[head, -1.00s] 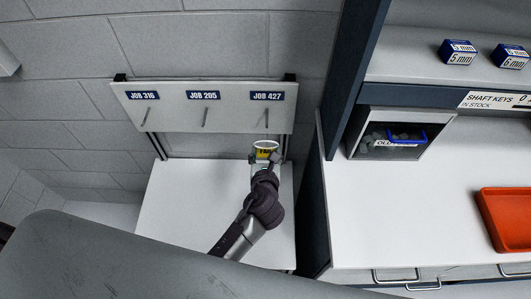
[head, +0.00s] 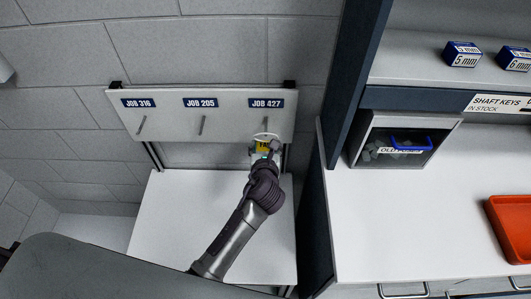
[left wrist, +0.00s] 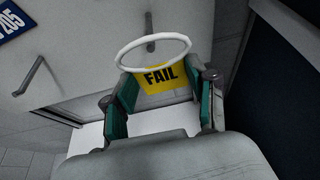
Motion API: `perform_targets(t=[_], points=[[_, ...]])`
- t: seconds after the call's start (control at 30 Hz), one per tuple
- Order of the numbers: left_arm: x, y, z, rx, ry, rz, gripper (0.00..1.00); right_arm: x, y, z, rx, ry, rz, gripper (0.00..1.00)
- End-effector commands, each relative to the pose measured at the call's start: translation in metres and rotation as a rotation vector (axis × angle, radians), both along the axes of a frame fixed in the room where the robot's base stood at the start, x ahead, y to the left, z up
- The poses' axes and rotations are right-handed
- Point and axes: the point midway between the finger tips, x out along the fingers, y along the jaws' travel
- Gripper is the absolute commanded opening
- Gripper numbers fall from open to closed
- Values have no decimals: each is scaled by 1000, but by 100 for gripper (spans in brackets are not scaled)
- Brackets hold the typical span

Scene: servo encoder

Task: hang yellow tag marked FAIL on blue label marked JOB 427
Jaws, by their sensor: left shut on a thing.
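My left gripper (head: 264,152) is shut on the yellow tag marked FAIL (left wrist: 162,78), which also shows small in the head view (head: 262,147). A white ring (left wrist: 120,56) stands up from the tag's top edge. The blue label marked JOB 427 (head: 266,103) is on the upper part of a white board. A grey peg (head: 267,124) sticks out below that label, just above the ring. In the left wrist view the peg's end (left wrist: 150,44) appears inside the ring's outline; I cannot tell if it passes through. My right gripper is not in view.
The white board (head: 172,125) also carries labels JOB 316 (head: 138,102) and JOB 205 (head: 200,102), each with an empty peg. A white surface (head: 170,230) lies below. A dark shelf side panel (head: 335,120) stands close on the right.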

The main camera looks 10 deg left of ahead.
Motion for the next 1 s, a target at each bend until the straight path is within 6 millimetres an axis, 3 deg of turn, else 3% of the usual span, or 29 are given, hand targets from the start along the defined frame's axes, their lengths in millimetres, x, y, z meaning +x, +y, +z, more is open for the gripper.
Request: perform_targets(t=[0.33,1.0], points=[[21,4,-3,1,-1,1,46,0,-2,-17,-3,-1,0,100],[33,7,-10,0,0,0,46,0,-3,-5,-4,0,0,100]])
